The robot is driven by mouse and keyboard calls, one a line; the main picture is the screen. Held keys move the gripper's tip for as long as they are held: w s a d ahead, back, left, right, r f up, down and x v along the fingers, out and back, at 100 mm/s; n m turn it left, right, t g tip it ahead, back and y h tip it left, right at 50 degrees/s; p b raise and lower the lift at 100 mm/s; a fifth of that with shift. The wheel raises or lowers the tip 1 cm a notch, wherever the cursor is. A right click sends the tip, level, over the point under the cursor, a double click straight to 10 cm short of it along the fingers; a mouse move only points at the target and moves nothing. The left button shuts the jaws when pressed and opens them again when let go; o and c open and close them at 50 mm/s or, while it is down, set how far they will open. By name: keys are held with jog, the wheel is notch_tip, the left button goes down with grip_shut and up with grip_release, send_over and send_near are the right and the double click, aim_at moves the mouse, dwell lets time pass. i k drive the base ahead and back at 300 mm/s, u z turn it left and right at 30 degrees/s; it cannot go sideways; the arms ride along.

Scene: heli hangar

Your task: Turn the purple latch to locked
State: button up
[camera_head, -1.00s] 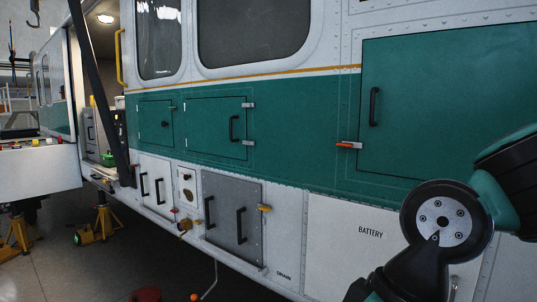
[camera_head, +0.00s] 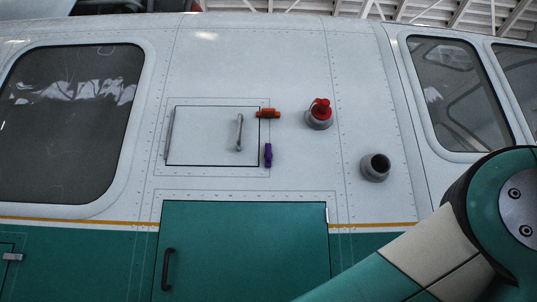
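The purple latch (camera_head: 268,155) is a small upright piece at the right edge of a white hatch (camera_head: 205,140) on the helicopter's upper side. It stands vertical, beside the hatch's lower right corner.
A red-capped fitting (camera_head: 320,113) and an open grey round port (camera_head: 375,167) stick out to the right of the hatch. Below is a large green door (camera_head: 240,250) with a dark handle (camera_head: 168,270). Windows (camera_head: 75,120) flank the panel. The hatch front is unobstructed.

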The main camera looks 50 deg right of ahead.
aim_at(267, 156)
jog(key=u, duration=1.65)
jog(key=i, duration=0.75)
jog(key=z, duration=2.25)
